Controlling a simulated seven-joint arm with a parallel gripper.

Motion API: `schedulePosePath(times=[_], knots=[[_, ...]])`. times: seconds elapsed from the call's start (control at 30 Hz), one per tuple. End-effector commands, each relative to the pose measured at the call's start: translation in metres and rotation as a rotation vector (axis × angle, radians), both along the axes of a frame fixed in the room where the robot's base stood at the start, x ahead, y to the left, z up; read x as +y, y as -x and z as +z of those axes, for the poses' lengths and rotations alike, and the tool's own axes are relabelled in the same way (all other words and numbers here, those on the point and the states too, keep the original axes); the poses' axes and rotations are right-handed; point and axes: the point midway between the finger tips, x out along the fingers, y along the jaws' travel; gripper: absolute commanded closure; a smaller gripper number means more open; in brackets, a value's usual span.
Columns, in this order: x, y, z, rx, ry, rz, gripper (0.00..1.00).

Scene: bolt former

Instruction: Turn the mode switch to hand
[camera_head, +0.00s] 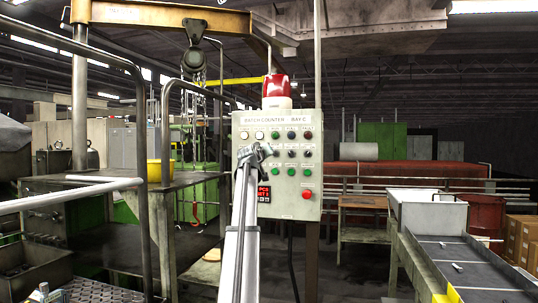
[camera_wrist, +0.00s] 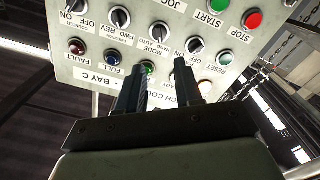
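In the wrist view, which is upside down, the mode switch (camera_wrist: 160,32) is a black knob on the pale control panel (camera_wrist: 120,82), with HAND, AUTO and MODE lettering around it. I cannot tell for sure which setting its pointer marks. My gripper (camera_wrist: 155,75) is open and empty. Its two dark fingers are spread, with a green lamp (camera_wrist: 148,67) showing between them and the mode switch beyond the tips. In the head view my gripper (camera_head: 264,150) is in front of the left half of the panel (camera_head: 307,212) and partly covers its knobs.
A red STOP button (camera_wrist: 253,20) and green START button (camera_wrist: 221,5) are also near. A railing (camera_head: 142,130) stands left and a conveyor (camera_head: 455,260) right.

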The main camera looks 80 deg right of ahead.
Motion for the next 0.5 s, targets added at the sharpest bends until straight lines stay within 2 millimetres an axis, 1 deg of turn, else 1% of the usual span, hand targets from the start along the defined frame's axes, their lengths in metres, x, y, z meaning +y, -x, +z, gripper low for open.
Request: schedulePosePath(times=[0.03,0.1,0.2,0.3,0.5], knots=[[0.012,0.0,-0.002,0.0,0.0,0.0,0.65],[0.022,0.0,-0.002,0.0,-0.001,0.001,0.65],[0.031,0.0,-0.001,0.0,-0.001,0.001,0.65],[0.034,0.0,-0.001,0.0,-0.001,0.001,0.65],[0.034,0.0,0.0,0.0,-0.001,0.001,0.65]])
